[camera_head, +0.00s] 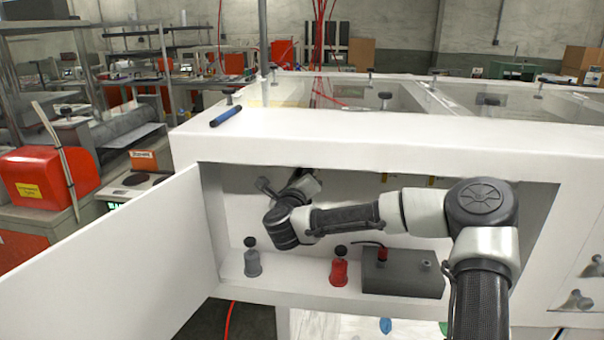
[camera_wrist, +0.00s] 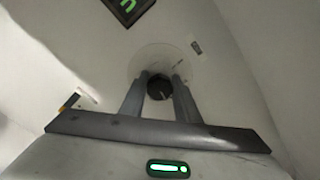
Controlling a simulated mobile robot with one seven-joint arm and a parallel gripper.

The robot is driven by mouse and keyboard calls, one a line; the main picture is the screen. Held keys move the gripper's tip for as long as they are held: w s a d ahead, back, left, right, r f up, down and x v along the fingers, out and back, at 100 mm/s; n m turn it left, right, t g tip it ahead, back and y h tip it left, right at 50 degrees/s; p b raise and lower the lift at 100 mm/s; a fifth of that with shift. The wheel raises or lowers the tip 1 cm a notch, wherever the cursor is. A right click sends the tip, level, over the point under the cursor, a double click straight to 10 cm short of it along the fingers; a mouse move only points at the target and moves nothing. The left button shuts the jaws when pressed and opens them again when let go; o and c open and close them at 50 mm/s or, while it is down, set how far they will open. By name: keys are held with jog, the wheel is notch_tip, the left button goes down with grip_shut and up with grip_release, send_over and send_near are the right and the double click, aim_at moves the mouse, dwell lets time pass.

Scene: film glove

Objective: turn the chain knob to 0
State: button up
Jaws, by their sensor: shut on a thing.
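The knob (camera_wrist: 158,88) is dark and round. It sits at the middle of a pale round dial (camera_wrist: 158,60) on a white panel. My gripper (camera_wrist: 159,79) is shut on the knob, one finger on each side of it. A thin light pointer mark shows near the knob, but its reading is too small to tell. A dark display (camera_wrist: 127,9) with green characters is partly cut off at the top of the wrist view. In the head view my arm reaches into the white cabinet (camera_head: 400,140), and the knob is hidden there.
A grey bottle (camera_head: 253,262), a red bottle (camera_head: 339,268) and a grey box (camera_head: 402,273) stand on the cabinet floor below my arm. The open white door (camera_head: 120,260) is at the left. A blue marker (camera_head: 226,116) lies on top.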

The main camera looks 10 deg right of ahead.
jog(key=n+p, duration=0.1)
jog(key=n, duration=0.3)
jog(key=shift+r, duration=0.15)
jog(key=n, duration=0.5)
jog(key=shift+a+b, duration=0.1)
jog(key=shift+b, duration=0.2)
jog(key=n+b, duration=0.1)
jog(key=n, duration=0.4)
jog(key=shift+f+n+b, duration=0.2)
jog(key=shift+n+b, duration=0.2)
jog(key=n+b, duration=0.1)
jog(key=n, duration=0.3)
jog(key=shift+n, duration=0.4)
jog(key=o, duration=1)
jog(key=shift+o, duration=0.2)
